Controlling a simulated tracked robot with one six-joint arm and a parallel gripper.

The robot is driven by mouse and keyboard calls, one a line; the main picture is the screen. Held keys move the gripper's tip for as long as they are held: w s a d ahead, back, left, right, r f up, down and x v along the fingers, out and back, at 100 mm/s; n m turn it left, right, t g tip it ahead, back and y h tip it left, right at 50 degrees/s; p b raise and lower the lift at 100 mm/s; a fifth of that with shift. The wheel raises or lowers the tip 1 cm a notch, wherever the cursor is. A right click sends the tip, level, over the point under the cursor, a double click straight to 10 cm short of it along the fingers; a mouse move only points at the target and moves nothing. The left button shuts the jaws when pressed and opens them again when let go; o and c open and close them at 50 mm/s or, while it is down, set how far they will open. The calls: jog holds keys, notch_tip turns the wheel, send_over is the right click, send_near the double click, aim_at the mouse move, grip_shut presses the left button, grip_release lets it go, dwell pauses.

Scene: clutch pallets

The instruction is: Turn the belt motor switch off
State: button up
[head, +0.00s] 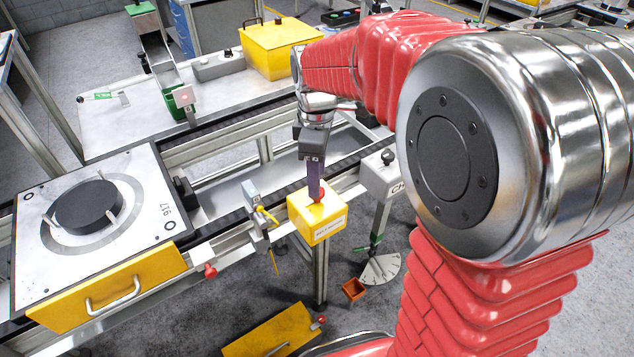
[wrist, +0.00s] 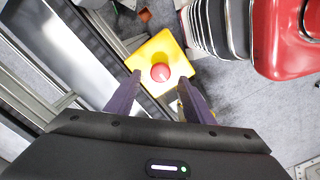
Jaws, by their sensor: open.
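The belt motor switch is a yellow box (head: 316,218) with a label on its front and a red knob (head: 318,196) on top. It is mounted at the near edge of the belt frame. In the wrist view the yellow box (wrist: 148,58) and its round red knob (wrist: 160,72) lie just beyond the fingertips. My gripper (head: 315,190) is above the box, pointing down, its purple fingers partly covering the knob in the head view. In the wrist view my gripper (wrist: 160,90) is open, one finger either side of the knob. Contact with the knob cannot be told.
A pallet (head: 140,215) with a black disc lies left on the line. A yellow lever (head: 266,214) stands close left of the switch box. A grey post-mounted unit (head: 382,178) stands close right. A yellow bin (head: 275,48) is at the back.

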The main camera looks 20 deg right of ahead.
notch_tip(320, 180, up, 10)
dwell(0.4)
dwell(0.4)
jog(key=s+f+m+t, duration=0.1)
jog(key=s+m+t, duration=0.1)
jog(key=s+m, duration=0.4)
jog(key=s+f+m+t, duration=0.2)
jog(key=s+m, duration=0.4)
jog(key=s, duration=0.6)
jog(key=shift+f+m+t, duration=0.25)
jog(key=shift+m+t, duration=0.15)
jog(key=shift+t, duration=0.4)
